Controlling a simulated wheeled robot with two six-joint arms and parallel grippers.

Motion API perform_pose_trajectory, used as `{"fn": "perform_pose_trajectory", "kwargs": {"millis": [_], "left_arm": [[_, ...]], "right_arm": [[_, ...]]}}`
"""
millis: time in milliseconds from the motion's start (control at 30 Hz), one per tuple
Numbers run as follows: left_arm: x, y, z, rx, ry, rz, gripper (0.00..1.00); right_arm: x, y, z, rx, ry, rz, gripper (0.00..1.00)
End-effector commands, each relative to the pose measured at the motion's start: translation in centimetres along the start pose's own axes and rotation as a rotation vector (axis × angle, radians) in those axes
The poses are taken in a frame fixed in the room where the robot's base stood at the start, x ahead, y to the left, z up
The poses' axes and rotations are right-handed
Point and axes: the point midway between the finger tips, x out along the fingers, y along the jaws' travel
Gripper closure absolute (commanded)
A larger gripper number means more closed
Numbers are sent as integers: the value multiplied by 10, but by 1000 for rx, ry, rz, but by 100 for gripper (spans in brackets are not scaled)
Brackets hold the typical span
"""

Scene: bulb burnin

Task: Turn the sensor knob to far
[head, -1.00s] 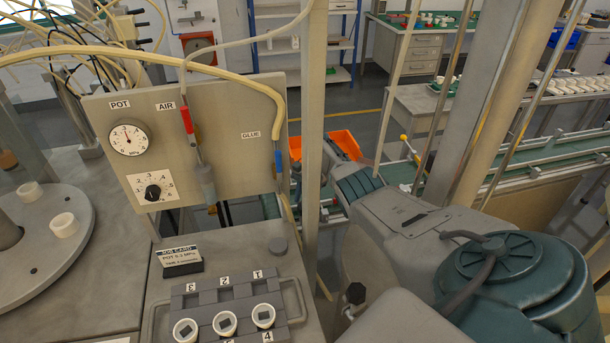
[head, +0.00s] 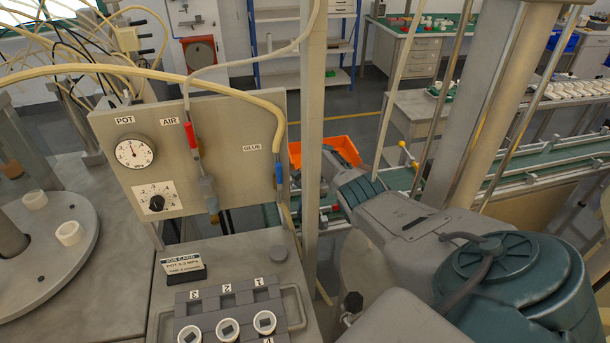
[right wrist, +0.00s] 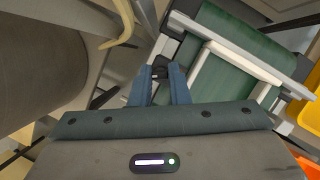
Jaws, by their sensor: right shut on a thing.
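My right gripper (right wrist: 160,82) shows its two blue fingers in the right wrist view. They are shut on a small dark thing (right wrist: 160,71), which looks like a knob; its markings and setting cannot be read. In the head view my right arm reaches forward beside the green conveyor (head: 470,177), and its fingertips are mostly hidden by the grey post and the wrist. Any near or far label is not visible. My left gripper is not in view.
A grey upright post (head: 312,130) stands just left of my right wrist. An orange bin (head: 342,146) lies beyond it. The gauge panel (head: 230,125), with its own black knob (head: 157,203), and a rack of white cups (head: 232,295) are to the left.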

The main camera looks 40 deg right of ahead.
Motion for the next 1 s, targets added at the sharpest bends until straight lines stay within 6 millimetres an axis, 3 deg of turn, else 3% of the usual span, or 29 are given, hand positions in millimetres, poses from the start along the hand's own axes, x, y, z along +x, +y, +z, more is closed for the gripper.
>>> {"fn": "perform_pose_trajectory", "kwargs": {"millis": [333, 367, 467, 767, 1000], "left_arm": [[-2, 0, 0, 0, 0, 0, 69], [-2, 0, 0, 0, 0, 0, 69], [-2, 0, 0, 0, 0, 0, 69], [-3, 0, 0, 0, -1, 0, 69], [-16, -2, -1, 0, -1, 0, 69]], "right_arm": [[0, 0, 0, 21, 0, -10, 100], [0, 0, 0, 21, 0, -10, 82], [0, 0, 0, 20, 0, -10, 63], [-1, 0, 0, 20, 0, -9, 63], [-25, 0, 1, 21, 0, -10, 63]]}}
